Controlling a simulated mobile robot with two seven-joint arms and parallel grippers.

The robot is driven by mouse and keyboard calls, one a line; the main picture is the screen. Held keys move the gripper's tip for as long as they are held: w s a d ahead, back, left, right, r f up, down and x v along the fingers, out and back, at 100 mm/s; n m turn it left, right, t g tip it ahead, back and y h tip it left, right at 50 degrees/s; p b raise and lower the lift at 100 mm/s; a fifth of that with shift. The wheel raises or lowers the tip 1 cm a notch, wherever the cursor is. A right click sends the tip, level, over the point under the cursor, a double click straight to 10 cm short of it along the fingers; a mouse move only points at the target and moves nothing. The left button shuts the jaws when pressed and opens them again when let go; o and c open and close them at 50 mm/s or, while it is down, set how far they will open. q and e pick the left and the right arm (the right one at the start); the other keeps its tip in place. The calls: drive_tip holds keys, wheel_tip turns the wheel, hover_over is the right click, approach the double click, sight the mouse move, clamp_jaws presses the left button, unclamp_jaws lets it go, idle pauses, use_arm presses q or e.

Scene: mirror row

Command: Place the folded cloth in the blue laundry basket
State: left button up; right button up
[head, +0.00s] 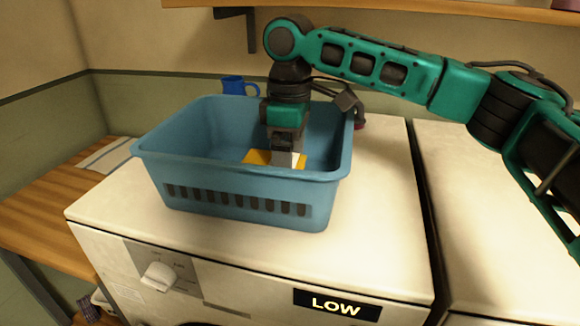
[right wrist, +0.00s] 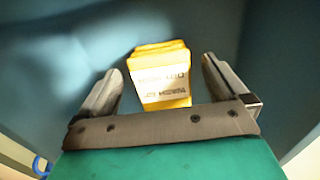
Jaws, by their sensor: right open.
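The blue laundry basket (head: 170,150) stands upright on top of a white machine. The folded cloth (head: 257,157) is yellow and lies inside the basket, partly hidden behind the front rim and my right gripper (head: 284,160). In the right wrist view the cloth (right wrist: 160,72) shows a pale printed band with dark letters. My right gripper reaches down into the basket from above. Its two fingers (right wrist: 160,70) are apart, one on each side of the cloth in that view, with visible gaps to it. My left gripper is not in view.
A blue mug (head: 237,86) stands behind the basket. A wooden table (head: 50,215) with a pale flat item (head: 107,155) is at left. The white machine (head: 375,215) has clear room right of the basket, before a gap and another white machine (head: 500,220). A shelf (head: 420,8) is above.

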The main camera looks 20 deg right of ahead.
wheel_tip(320, 180, up, 10)
idle(0.3)
drive_tip(key=shift+s+f, duration=0.1)
drive_tip(key=shift+f, duration=0.1)
